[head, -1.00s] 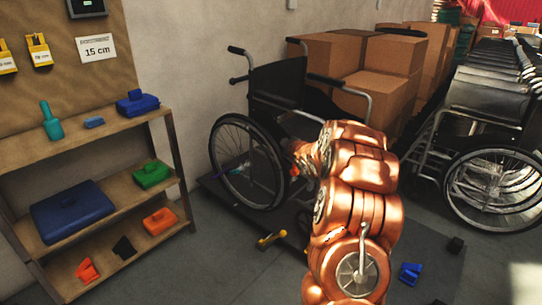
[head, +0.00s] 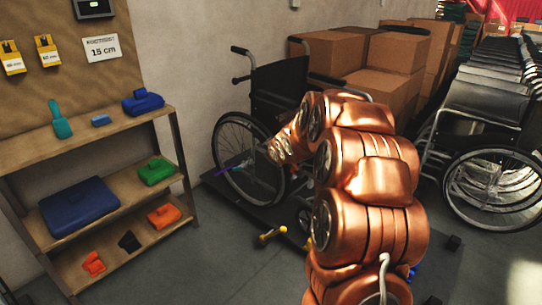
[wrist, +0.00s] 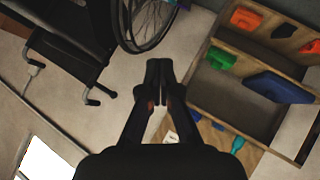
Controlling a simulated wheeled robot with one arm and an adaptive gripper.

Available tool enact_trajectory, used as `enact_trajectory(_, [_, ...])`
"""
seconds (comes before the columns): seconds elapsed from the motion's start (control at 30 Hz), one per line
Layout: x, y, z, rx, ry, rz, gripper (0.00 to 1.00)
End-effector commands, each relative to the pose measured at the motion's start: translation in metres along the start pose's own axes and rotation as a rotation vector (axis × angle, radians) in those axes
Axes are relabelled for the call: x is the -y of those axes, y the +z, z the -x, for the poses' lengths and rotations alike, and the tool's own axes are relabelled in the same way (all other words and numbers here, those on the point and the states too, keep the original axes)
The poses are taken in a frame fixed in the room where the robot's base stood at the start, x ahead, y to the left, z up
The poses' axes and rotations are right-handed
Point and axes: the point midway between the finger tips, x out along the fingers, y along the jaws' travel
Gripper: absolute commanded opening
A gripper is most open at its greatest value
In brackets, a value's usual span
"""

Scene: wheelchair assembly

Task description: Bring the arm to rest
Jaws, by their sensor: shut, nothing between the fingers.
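My copper arm rises in the right half of the head view and bends left in front of the wheelchair (head: 281,88). In the head view my gripper is not clearly visible at the arm's far end. In the wrist view my gripper (wrist: 160,68) is shut and empty, its fingertips together at the middle. The wheelchair shows at the upper left of the wrist view (wrist: 72,55), apart from the fingers. The shelf (wrist: 215,85) shows at the right of that view. The arm hides part of the wheelchair in the head view.
The wooden shelf (head: 120,203) with several coloured tools and cases stands at the left. A yellow-handled tool (head: 270,236) lies by the dark platform (head: 445,278). Cardboard boxes (head: 390,90) and folded wheelchairs (head: 485,130) stand behind. Floor (head: 225,262) between shelf and platform is clear.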

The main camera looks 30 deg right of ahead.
Motion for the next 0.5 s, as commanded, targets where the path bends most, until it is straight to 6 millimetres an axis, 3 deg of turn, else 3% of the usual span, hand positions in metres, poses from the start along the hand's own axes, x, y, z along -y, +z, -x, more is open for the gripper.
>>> enact_trajectory(0.37, [0.008, -0.002, 0.008, 0.019, -0.017, -0.011, 0.0])
enact_trajectory(0.5, [0.02, -0.002, 0.019, 0.048, -0.039, -0.025, 0.0])
